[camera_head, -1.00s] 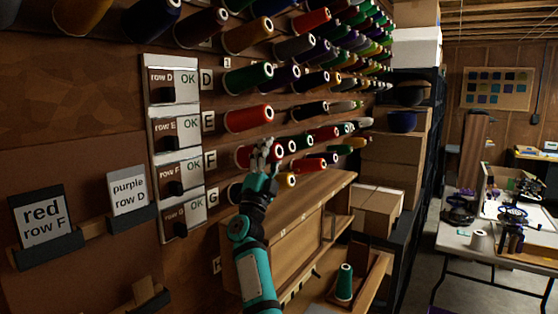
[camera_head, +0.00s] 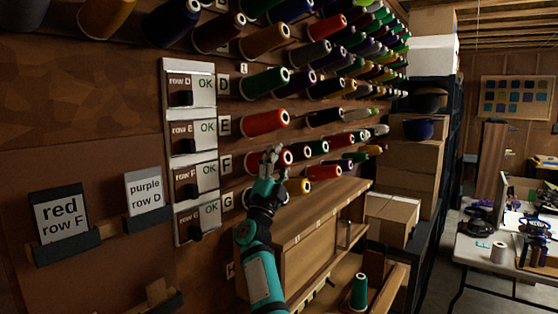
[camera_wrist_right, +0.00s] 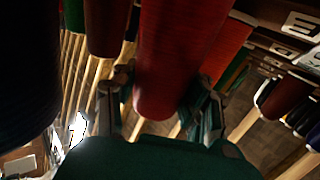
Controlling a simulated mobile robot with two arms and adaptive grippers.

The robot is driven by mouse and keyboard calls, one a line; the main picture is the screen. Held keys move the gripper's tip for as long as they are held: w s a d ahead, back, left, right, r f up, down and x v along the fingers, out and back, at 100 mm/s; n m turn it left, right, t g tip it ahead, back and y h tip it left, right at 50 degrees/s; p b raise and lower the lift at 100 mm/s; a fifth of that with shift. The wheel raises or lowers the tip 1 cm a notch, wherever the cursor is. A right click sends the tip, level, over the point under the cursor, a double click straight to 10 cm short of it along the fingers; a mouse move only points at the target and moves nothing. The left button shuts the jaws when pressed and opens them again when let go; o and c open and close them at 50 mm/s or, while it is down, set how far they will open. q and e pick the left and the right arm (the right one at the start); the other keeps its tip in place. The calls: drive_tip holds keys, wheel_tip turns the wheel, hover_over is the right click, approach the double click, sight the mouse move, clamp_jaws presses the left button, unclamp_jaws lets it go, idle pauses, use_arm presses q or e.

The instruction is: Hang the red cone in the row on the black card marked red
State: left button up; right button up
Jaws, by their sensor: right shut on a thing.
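The black card (camera_head: 60,215), marked "red row F", stands in a dark holder on the wall at the left. A red cone (camera_head: 284,158) sits in the row by the F label (camera_head: 226,163), its end facing out. My right gripper (camera_head: 270,155) is at this cone, with its fingers in front of part of it. In the right wrist view the red cone (camera_wrist_right: 175,60) lies between the two fingers (camera_wrist_right: 155,105), which are shut on it. Whether it is still on its peg is hidden. My left gripper is not in view.
Another red cone (camera_head: 265,122) hangs in row E just above. Cones of several colours crowd the rows around my gripper. A white card (camera_head: 143,190), "purple row D", stands beside the black one. A wooden cabinet (camera_head: 320,225) juts out below the rows.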

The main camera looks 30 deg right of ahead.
drive_tip(key=shift+f, duration=0.15)
drive_tip(key=o, duration=1.3)
